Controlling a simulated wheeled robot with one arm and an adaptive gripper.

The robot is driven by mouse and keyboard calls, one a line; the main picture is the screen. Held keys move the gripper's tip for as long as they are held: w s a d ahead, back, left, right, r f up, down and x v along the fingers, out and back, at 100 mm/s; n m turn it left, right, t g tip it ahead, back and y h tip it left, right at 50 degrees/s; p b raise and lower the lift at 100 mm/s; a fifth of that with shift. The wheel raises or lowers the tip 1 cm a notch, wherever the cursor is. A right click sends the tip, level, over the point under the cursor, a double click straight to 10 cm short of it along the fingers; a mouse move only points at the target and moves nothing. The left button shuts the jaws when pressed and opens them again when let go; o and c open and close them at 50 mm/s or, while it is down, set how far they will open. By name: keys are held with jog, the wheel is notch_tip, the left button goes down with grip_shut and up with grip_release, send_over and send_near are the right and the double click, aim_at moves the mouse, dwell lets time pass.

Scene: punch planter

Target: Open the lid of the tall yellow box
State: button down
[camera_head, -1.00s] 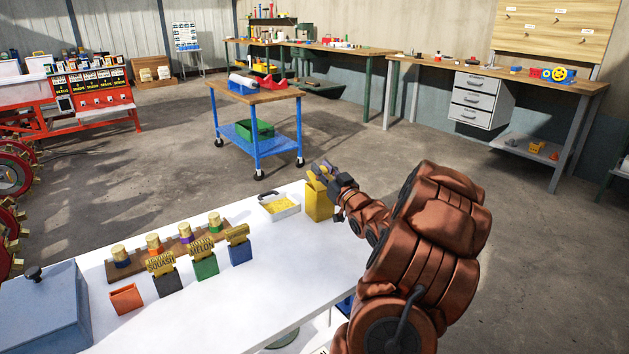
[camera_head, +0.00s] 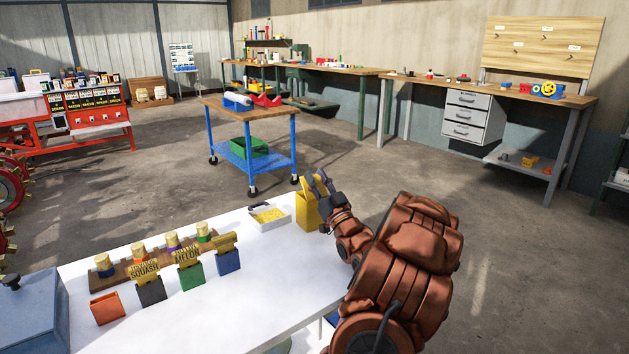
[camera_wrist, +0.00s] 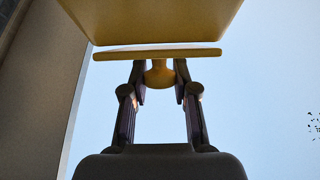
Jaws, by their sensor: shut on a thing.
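The tall yellow box (camera_head: 306,213) stands at the far right end of the white table. Its yellow lid (camera_head: 304,187) shows as a slab tilted up above the box's top. My gripper (camera_head: 319,181) is beside the lid, on its right. In the wrist view the gripper (camera_wrist: 160,76) is shut on the lid's round yellow knob (camera_wrist: 159,70). The lid's thin edge (camera_wrist: 158,53) lies across the view, with a narrow pale gap between it and the larger yellow box wall (camera_wrist: 150,20). The inside of the box is not visible.
A white tray of yellow bits (camera_head: 270,217) sits just left of the box. Farther left are several small coloured boxes, a rack of gold-topped jars and a blue-grey case (camera_head: 32,312). A blue cart (camera_head: 250,160) stands behind the table, with open floor around it.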

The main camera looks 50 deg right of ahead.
jog(key=c, duration=0.9)
grip_release()
jog(key=shift+s+a+f, duration=0.2)
jog(key=shift+s+f, duration=0.1)
jog(key=shift+s, duration=0.2)
jog(key=s+a, duration=0.1)
jog(key=s, duration=0.3)
jog(key=s+a, duration=0.2)
jog(key=s, duration=0.2)
jog(key=s+a+f, duration=0.1)
jog(key=s+a, duration=0.1)
jog(key=s, duration=0.2)
jog(key=shift+s, duration=0.25)
